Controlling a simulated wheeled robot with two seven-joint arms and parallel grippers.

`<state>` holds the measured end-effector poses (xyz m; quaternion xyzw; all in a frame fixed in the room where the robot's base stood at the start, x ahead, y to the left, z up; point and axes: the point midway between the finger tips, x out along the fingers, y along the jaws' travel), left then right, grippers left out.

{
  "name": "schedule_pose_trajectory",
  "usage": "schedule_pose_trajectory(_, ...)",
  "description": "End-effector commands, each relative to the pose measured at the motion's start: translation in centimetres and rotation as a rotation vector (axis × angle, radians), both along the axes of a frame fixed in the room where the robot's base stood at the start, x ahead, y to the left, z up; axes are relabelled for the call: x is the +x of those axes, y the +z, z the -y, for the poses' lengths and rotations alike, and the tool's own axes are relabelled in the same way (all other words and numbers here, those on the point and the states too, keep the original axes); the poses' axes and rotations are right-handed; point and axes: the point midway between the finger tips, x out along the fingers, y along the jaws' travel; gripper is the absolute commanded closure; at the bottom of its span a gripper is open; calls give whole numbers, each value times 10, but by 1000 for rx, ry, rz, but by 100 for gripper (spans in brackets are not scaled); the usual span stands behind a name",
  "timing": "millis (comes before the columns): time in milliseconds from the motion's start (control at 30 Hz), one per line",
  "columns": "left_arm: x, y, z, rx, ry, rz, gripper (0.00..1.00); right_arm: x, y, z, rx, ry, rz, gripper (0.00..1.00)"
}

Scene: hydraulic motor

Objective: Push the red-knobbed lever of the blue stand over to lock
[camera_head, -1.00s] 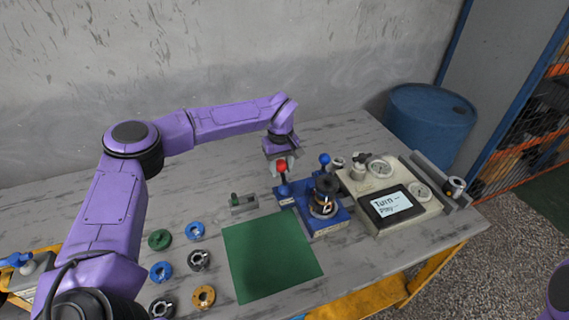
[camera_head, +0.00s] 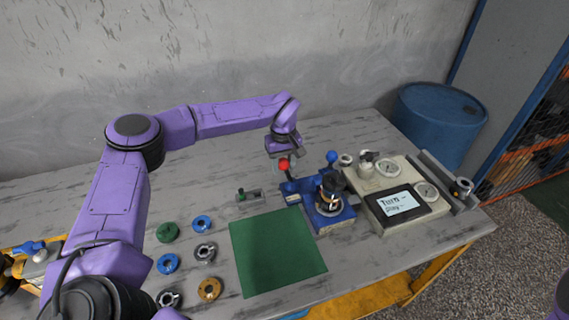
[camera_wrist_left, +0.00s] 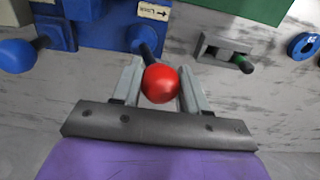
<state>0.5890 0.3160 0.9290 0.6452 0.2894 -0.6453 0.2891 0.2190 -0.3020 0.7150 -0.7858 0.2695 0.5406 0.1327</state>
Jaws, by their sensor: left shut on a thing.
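The blue stand (camera_head: 331,216) is on the table right of the green mat and holds a dark cylindrical part (camera_head: 330,196). Its red-knobbed lever (camera_head: 284,164) is at its left end, leaning a little to the left. My left gripper (camera_head: 286,163) is over that lever. In the left wrist view the red knob (camera_wrist_left: 160,84) is between the two grey fingers (camera_wrist_left: 160,88), and the gripper is shut on it. A label with "Lock" and an arrow (camera_wrist_left: 153,12) shows upside down on the stand. A blue-knobbed lever (camera_head: 331,157) stands at the back. My right gripper is out of view.
A device with gauges and a screen (camera_head: 399,204) stands close to the right of the stand. Several rings lie left of the green mat (camera_head: 275,252). The back of the table is clear.

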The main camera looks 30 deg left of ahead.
Motion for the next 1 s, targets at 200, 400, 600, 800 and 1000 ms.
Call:
schedule_pose_trajectory(200,-3,-1,-4,1,2,-1,74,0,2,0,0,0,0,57)
schedule_pose_trajectory(400,-9,-4,-9,1,2,-1,74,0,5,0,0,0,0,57)
schedule_pose_trajectory(600,-11,-6,-11,1,2,-1,73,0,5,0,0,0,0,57)
schedule_pose_trajectory(800,-12,-7,-11,1,2,-3,73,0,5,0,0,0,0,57)
schedule_pose_trajectory(1000,-15,-9,-14,3,2,-4,71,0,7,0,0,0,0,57)
